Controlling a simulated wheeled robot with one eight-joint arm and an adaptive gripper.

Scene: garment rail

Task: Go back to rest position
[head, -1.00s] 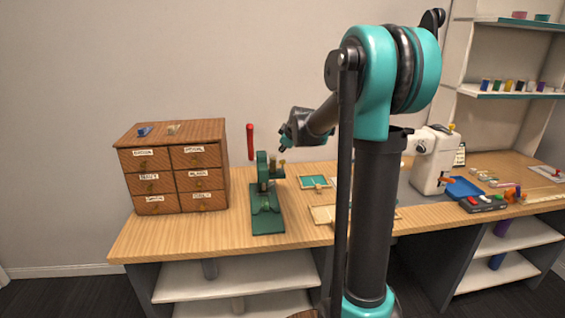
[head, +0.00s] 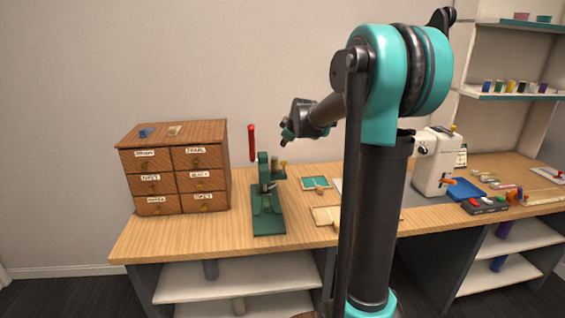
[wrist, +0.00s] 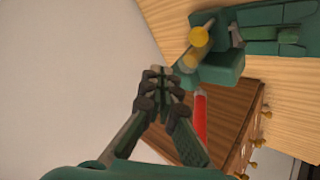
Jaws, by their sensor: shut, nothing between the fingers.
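My gripper (head: 287,136) hangs in the air above the workbench (head: 130,243), just to the upper right of the green press (head: 267,205). In the wrist view my gripper (wrist: 163,80) has its fingers together with nothing between them. The press (wrist: 215,75) shows there beyond the fingertips, with its yellow knob (wrist: 198,37) and its red-handled lever (wrist: 200,115). My gripper appears apart from the press.
A wooden cabinet of labelled drawers (head: 174,170) stands left of the press. Small trays (head: 316,183) lie right of it. A white sewing machine (head: 433,165), a blue tray (head: 464,188) and wall shelves (head: 520,95) are at the right. The air above the bench's left is free.

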